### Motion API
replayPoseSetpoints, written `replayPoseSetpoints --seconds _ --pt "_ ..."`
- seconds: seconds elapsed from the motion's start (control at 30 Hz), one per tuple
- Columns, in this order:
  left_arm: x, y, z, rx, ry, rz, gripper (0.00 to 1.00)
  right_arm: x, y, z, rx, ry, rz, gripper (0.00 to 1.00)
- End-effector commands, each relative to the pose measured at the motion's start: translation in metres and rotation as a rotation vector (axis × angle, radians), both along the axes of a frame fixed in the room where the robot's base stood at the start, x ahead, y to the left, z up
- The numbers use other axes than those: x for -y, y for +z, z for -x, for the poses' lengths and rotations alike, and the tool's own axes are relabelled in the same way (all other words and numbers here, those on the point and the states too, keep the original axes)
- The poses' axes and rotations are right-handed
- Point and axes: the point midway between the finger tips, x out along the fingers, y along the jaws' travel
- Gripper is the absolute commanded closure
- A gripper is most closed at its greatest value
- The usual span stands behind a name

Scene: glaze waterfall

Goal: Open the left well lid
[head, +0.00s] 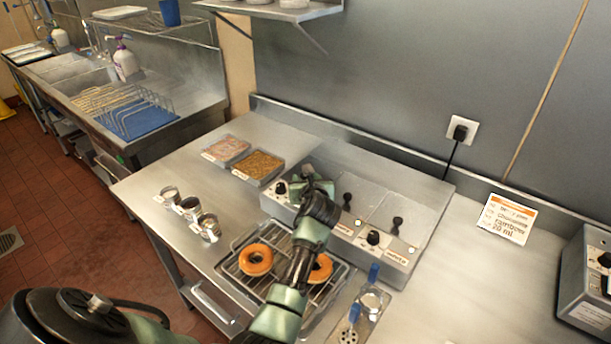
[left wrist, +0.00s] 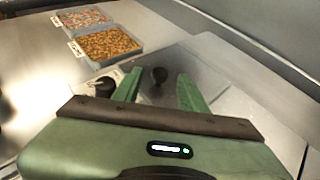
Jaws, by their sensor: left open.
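The glaze warmer (head: 380,252) is a steel box with several lidded wells in a row. The left well lid (head: 326,172) is a flat metal plate, partly hidden by my left gripper (head: 308,182) in the head view. The lid lies flat and closed. I cannot tell whether the fingers touch the knob. The middle lid knob (head: 347,198) and right lid knob (head: 397,223) stand on closed lids. My right gripper is not in view.
Two topping trays, pink (head: 226,148) and brown (head: 259,166), sit left of the warmer. Several metal cups (head: 208,226) stand at the counter's left. A wire rack (head: 250,284) with two donuts (head: 256,260) lies in front, under my arm. A steel wall (head: 400,85) rises behind.

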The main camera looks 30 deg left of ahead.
Motion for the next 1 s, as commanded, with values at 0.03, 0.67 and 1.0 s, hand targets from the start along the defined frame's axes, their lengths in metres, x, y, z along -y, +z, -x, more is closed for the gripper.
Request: replayPoseSetpoints --seconds 0.03,0.67,1.0 --pt "-0.004 -0.002 -0.005 0.000 0.001 -0.002 0.57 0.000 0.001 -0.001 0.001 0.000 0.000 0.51" --pt "-0.015 -0.009 -0.017 0.001 0.000 -0.001 0.91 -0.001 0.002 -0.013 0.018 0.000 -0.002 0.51" --pt "-0.015 -0.009 -0.017 0.001 0.000 -0.001 1.00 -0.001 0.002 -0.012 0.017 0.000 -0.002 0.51"
